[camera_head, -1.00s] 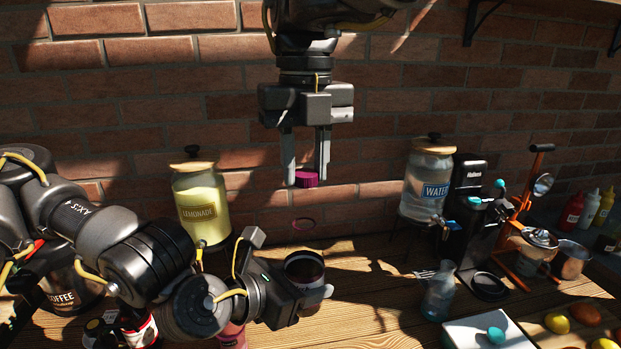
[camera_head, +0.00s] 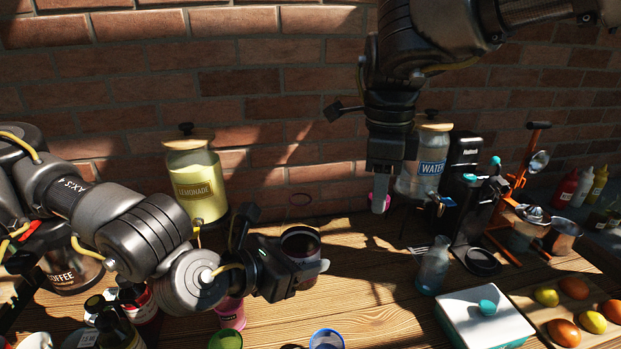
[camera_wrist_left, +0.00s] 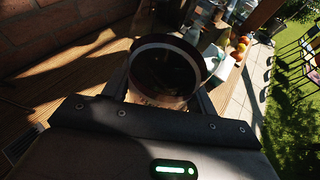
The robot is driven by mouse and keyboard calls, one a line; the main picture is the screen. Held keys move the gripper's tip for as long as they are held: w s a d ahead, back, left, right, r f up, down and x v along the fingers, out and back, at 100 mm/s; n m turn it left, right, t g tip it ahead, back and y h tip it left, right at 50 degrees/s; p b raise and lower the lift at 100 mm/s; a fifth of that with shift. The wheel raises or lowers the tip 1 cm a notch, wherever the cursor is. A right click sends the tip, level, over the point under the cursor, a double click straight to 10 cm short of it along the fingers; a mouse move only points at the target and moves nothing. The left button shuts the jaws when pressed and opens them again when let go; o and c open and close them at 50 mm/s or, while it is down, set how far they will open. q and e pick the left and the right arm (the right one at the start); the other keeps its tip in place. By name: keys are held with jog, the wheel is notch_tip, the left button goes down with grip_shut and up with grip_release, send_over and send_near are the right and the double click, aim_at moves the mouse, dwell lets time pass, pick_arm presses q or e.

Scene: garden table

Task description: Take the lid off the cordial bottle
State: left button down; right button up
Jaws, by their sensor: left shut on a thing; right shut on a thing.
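The cordial bottle (camera_head: 302,244) is dark with a wide round mouth and stands in the jaws of my left gripper (camera_head: 312,268), which is shut on it low over the table. In the left wrist view the bottle (camera_wrist_left: 165,72) shows its open, uncovered mouth with a pale ring inside the rim. My right gripper (camera_head: 380,202) is up and to the right of the bottle, shut on the magenta lid (camera_head: 387,203). The lid is mostly hidden behind the fingers and is well apart from the bottle.
The lemonade jar (camera_head: 197,185) stands behind my left arm. The water jar (camera_head: 424,165), black coffee machine (camera_head: 462,190) and glass carafe (camera_head: 433,266) stand right of my right gripper. A white box (camera_head: 485,318) is at front right. Bare wood lies between bottle and carafe.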

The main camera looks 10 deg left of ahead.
jog(key=s+d+f+n, duration=0.2)
jog(key=d+f+n, duration=0.5)
jog(key=d+n, duration=0.1)
jog(key=s+d+f+n, duration=0.2)
jog(key=d+f+n, duration=0.4)
jog(key=d+n, duration=0.2)
jog(key=shift+s+d+f, duration=0.25)
jog(key=shift+d+f, duration=0.05)
jog(key=shift+f, duration=0.05)
pick_arm(q)
jog(key=shift+s, duration=0.1)
pick_arm(e)
jog(key=shift+s, duration=0.1)
